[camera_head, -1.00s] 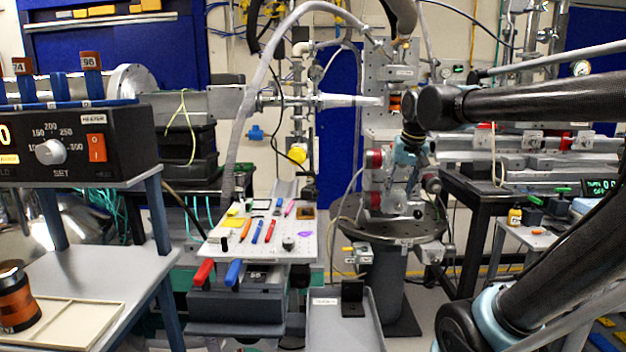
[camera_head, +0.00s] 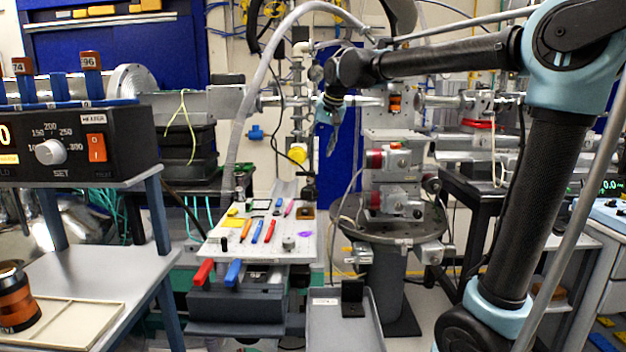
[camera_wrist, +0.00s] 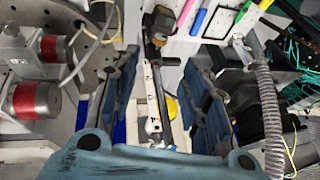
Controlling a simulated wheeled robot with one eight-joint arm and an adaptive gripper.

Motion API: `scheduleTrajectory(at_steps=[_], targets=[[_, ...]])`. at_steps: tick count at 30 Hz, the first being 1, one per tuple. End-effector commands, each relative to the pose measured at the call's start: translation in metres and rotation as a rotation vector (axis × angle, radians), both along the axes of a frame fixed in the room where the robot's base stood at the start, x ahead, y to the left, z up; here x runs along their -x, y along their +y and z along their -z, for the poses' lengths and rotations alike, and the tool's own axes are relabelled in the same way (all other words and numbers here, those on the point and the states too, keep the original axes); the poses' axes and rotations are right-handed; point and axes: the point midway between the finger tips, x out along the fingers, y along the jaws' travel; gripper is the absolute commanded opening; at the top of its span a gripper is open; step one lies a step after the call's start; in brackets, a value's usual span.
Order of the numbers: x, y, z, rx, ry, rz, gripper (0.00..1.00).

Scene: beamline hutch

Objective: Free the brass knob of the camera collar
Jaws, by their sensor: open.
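My gripper (camera_head: 332,140) is raised in front of the blue wall panel, above and behind the white perforated board, pointing down. In the wrist view my gripper (camera_wrist: 160,98) has its two blue-grey fingers wide apart with nothing held between them. A slim dark post (camera_wrist: 161,98) shows beyond the gap between the fingers, with a dark fitting with brownish parts (camera_wrist: 158,24) near its upper end in that picture. In the head view a dark fitting (camera_head: 308,186) stands at the board's back right. I cannot make out a brass knob or camera collar with certainty.
The white perforated board (camera_head: 225,248) holds several pens and small parts. A round dark stage (camera_head: 350,222) with red-and-silver cylinders (camera_head: 378,160) stands right of it. A grey hose (camera_head: 245,110) arches at the left. A yellow round part (camera_head: 297,153) is by the wall pipes.

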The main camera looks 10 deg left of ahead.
Motion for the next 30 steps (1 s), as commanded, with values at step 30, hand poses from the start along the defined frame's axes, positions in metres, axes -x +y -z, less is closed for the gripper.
scheduleTrajectory(at_steps=[30], targets=[[-0.045,0.043,0.126,0.000,0.000,0.000,0.42]])
